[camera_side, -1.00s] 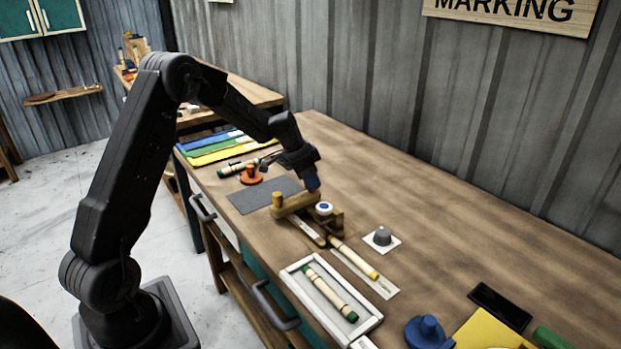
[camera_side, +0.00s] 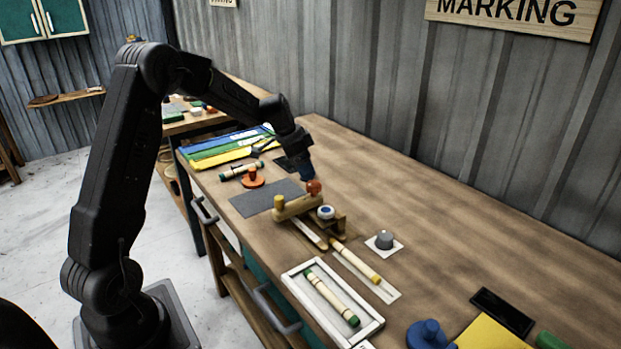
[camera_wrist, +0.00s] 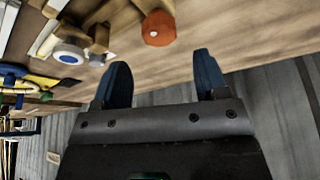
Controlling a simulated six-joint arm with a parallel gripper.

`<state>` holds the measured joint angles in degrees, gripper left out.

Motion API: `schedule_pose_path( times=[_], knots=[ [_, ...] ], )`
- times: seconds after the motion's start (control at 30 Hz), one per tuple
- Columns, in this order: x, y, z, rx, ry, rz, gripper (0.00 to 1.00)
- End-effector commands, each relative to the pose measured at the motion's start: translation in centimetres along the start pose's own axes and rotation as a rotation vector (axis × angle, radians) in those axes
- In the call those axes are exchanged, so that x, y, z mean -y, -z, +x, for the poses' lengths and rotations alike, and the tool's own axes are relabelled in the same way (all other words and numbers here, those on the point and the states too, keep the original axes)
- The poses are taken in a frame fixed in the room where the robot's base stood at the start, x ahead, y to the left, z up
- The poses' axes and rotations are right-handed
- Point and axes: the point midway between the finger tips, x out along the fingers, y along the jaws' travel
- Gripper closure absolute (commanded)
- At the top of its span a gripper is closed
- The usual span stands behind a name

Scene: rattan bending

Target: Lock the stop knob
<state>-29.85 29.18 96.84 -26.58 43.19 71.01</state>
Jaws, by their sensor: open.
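An orange-red knob (camera_side: 314,187) stands at the back end of the wooden bending fixture (camera_side: 299,206). In the wrist view the orange knob (camera_wrist: 158,28) has a pale dot and lies just beyond the fingertips, between their lines. My gripper (camera_side: 307,172) is above it in the side view; in the wrist view its two blue fingers (camera_wrist: 160,68) are apart with nothing between them. A white round part with a blue centre (camera_side: 326,212) sits on the fixture's front side and shows in the wrist view (camera_wrist: 68,53). Whether the orange knob is locked cannot be told.
A pale rod with a yellow end (camera_side: 355,262) extends from the fixture. A white tray (camera_side: 291,273) holds another rod. A grey knob (camera_side: 384,240) stands on a white square. An orange disc (camera_side: 252,179) and grey mat (camera_side: 258,200) lie left. The back right tabletop is clear.

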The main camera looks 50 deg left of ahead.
Motion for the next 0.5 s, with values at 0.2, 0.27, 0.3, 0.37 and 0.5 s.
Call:
schedule_pose_path(
  times=[0.2,0.27,0.3,0.37,0.5],
  knots=[
    [0.1,0.0,-4.8,-0.002,0.003,0.0,0.33],
    [0.1,0.0,-5.7,0.0,0.003,0.001,0.33],
    [0.1,0.0,-6.3,-0.001,0.002,0.001,0.33],
    [0.1,0.0,-6.9,-0.001,0.002,0.001,0.33],
    [0.0,0.0,-7.7,0.001,-0.001,0.0,0.33]
  ],
)
